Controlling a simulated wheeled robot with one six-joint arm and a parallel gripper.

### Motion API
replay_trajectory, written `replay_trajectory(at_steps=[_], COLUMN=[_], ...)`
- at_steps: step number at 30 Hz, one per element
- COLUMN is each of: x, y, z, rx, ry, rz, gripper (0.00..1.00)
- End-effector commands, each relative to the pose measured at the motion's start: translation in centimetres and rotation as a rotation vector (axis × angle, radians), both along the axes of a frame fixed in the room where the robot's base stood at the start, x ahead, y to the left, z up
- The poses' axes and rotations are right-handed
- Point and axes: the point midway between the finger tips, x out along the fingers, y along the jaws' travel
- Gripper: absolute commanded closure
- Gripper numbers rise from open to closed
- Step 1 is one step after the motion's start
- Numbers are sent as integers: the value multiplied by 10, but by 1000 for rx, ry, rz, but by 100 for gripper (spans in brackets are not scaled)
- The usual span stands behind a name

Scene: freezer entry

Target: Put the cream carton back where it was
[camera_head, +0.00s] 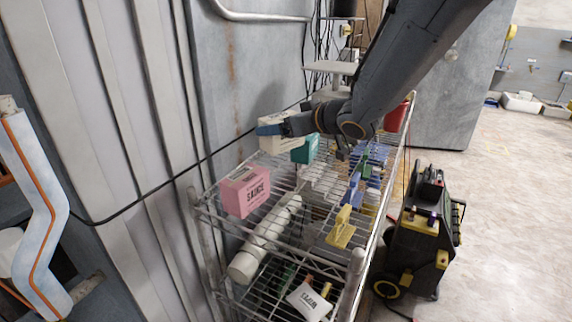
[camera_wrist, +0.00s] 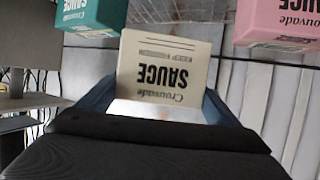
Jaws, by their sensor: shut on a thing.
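The cream carton (camera_head: 282,142), printed "SAUCE", is between the blue fingers of my gripper (camera_head: 272,129), at the rack's wall side. In the wrist view the carton (camera_wrist: 165,68) stands between the two fingers of my gripper (camera_wrist: 155,108), its lettering upside down. In the head view it lies between the pink carton (camera_head: 245,192) and the teal carton (camera_head: 306,150). My fingers and wrist hide part of it. I cannot tell whether its base touches the wire shelf.
The wire rack (camera_head: 215,212) also holds a white roll (camera_head: 262,242), a yellow tool (camera_head: 341,232), blue items and a red container (camera_head: 397,115). A white bag (camera_head: 308,300) lies lower. A black and yellow cart (camera_head: 420,240) stands right of the rack. Open floor lies beyond.

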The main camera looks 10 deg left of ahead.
Motion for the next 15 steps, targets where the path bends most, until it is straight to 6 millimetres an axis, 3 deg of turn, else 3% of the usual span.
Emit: replay_trajectory(at_steps=[6, 15], x=[0, 1], y=[-1, -3], z=[-39, -64], rx=[-1, -1], ry=[5, 4], rz=[-2, -4], gripper=[46, 46])
